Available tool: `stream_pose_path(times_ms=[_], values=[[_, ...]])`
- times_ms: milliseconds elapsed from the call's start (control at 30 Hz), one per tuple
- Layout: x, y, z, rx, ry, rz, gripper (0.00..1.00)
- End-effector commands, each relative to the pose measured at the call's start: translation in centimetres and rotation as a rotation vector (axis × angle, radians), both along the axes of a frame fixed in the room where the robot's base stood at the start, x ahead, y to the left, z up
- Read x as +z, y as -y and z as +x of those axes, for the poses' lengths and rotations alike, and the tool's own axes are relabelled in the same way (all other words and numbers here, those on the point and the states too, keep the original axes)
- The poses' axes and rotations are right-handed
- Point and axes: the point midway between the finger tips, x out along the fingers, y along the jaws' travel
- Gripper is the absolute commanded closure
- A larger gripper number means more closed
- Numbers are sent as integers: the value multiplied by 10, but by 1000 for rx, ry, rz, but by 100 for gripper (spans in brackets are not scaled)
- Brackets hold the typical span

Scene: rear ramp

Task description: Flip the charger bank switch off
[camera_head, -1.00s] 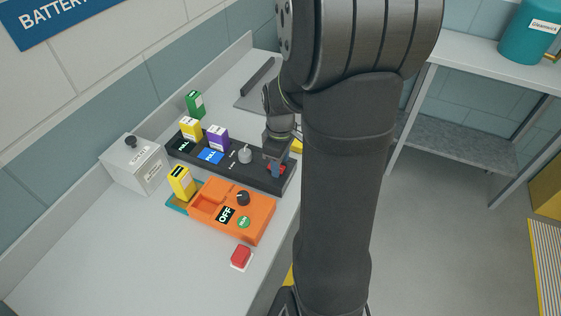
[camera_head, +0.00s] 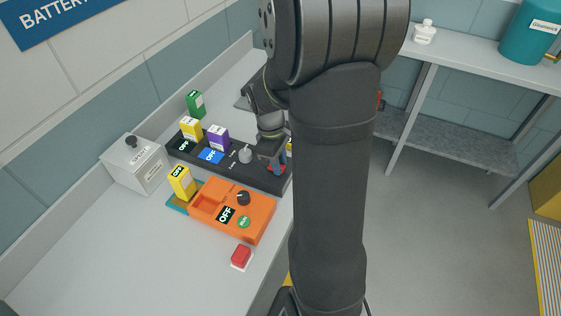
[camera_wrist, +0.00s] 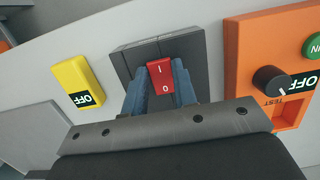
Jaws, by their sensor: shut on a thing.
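The charger bank (camera_head: 222,171) is a long dark unit on the counter, with a grey knob (camera_head: 245,155) and black and blue displays reading OFF. A red rocker switch (camera_wrist: 161,77) marked I and O sits at its right end. My gripper (camera_head: 277,167) is at that end, pointing down. In the wrist view, its blue-grey fingers (camera_wrist: 160,84) stand on either side of the red rocker, shut on it. The I end is at the top of that view and the O end nearer my wrist. In the head view the switch is mostly hidden by my gripper.
An orange tester (camera_head: 232,210) with a black knob and OFF display lies in front of the bank. Yellow (camera_head: 191,128), purple (camera_head: 218,138) and green (camera_head: 195,104) packs stand behind or in it. A grey box (camera_head: 134,165) is left; a red button (camera_head: 241,257) is near the edge.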

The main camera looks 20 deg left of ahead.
Motion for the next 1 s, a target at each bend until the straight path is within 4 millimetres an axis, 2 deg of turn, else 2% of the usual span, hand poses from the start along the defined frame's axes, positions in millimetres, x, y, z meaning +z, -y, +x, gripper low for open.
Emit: stream_pose_path(times_ms=[200, 467, 500, 600, 867, 1000], values=[[0, -3, -1, 2, 1, -101, 97], [1, -3, 0, 0, 1, -105, 97], [0, -3, 0, 0, 1, -105, 73], [1, -3, 0, -1, 1, -104, 53], [1, -3, 0, 0, 2, -104, 53], [8, -5, 0, 0, 4, -102, 53]])
